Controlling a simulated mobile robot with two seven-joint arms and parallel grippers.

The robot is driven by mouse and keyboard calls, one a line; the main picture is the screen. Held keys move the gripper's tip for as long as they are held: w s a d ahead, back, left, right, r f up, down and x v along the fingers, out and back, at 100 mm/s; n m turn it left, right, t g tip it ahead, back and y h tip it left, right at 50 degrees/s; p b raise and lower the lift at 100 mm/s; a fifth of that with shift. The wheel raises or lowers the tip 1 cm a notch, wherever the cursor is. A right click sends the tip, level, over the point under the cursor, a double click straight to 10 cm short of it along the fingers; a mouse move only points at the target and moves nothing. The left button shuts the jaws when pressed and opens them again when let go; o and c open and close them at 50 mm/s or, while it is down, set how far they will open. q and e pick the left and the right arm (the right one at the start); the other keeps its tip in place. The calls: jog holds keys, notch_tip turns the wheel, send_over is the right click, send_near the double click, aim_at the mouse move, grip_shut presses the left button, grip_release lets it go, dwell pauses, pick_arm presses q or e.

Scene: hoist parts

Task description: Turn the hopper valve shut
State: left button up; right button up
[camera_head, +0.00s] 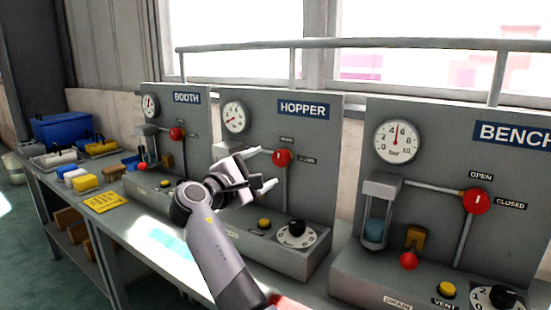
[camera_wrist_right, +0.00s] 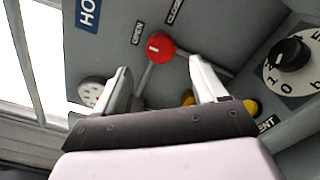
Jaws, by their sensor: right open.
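The hopper valve is a round red knob (camera_head: 282,157) on the grey panel under the HOPPER sign (camera_head: 303,109). It also shows in the right wrist view (camera_wrist_right: 160,46), beyond the fingertips. There its short white mark lies on the side toward the OPEN label (camera_wrist_right: 137,33); the CLOSED label (camera_wrist_right: 175,12) is farther round. My right gripper (camera_head: 267,167) is open and empty in front of the hopper panel, close to the knob. In the wrist view its two fingers (camera_wrist_right: 160,75) stand apart with the knob between their directions. I see no contact. My left gripper is not in view.
The BOOTH panel (camera_head: 187,98) stands left and the BENCH panel (camera_head: 512,132) right, each with a similar red knob. Below the hopper knob are a yellow button (camera_head: 264,223) and a black dial (camera_head: 297,229). A rail (camera_head: 390,44) runs above.

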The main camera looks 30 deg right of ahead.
aim_at(279, 159)
jog(key=x, duration=0.6)
jog(key=shift+w+d+p, duration=0.1)
jog(key=shift+d+p, duration=0.2)
jog(key=shift+d, duration=0.1)
jog(key=c, duration=1.1)
